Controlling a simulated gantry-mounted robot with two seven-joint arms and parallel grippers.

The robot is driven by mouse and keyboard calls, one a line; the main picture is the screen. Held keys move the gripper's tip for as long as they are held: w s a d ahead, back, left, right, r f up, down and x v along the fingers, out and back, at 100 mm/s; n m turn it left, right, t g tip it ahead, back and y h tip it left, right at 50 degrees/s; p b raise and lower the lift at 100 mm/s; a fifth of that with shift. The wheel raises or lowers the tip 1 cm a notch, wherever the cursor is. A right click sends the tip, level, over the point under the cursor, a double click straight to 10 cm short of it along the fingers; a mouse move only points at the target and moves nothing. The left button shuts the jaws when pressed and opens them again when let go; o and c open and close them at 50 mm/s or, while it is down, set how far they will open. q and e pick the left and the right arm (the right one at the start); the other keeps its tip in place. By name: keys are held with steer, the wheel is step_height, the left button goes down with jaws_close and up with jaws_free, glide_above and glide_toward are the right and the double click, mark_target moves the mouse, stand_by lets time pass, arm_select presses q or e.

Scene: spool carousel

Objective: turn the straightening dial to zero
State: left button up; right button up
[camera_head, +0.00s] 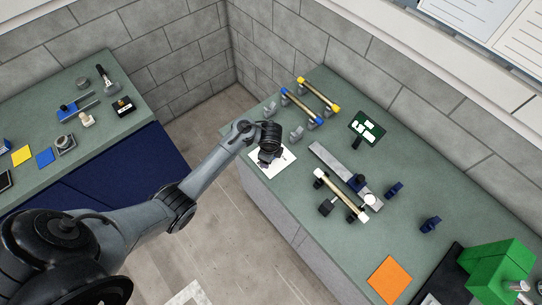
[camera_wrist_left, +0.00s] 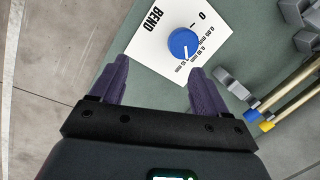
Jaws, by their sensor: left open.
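The straightening dial is a blue round knob (camera_wrist_left: 184,43) on a white plate (camera_wrist_left: 150,38) lettered "BEND", with a scale from 0 to several mm values. Its white pointer line faces down in the left wrist view, toward the mm end of the scale, away from the 0. In the head view the white plate (camera_head: 285,163) lies at the far left end of the right bench, and the gripper hides the knob there. My left gripper (camera_wrist_left: 157,78) is open and empty, its two dark fingers apart, short of the knob. In the head view it hangs over the plate (camera_head: 268,157).
On the right bench (camera_head: 300,210) stand yellow-ended rollers (camera_head: 317,95), a grey rail (camera_head: 340,170), a green board (camera_head: 367,128), a green block (camera_head: 495,268) and an orange square (camera_head: 390,279). The left bench (camera_head: 130,135) holds small tools. Block walls stand behind.

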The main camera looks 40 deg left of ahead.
arm_select(q)
steer(key=w+a+m, duration=0.1)
steer(key=w+a+m+b, duration=0.1)
steer(key=w+r+m+g+h, duration=0.1)
steer(key=w, duration=0.1)
steer(key=shift+a, duration=0.4)
steer(key=shift+w+a+r+m+b, duration=0.15)
steer(key=shift+w+r+m+b, duration=0.15)
steer(key=shift+m, duration=0.3)
steer(key=shift+g+h, duration=0.3)
step_height(320, 180, down, 9)
steer(key=b, duration=0.4)
steer(key=shift+s, duration=0.1)
steer(key=shift+f+b, duration=0.45)
steer(key=shift+f, duration=0.3)
steer(key=c, duration=1)
steer(key=shift+r, duration=0.1)
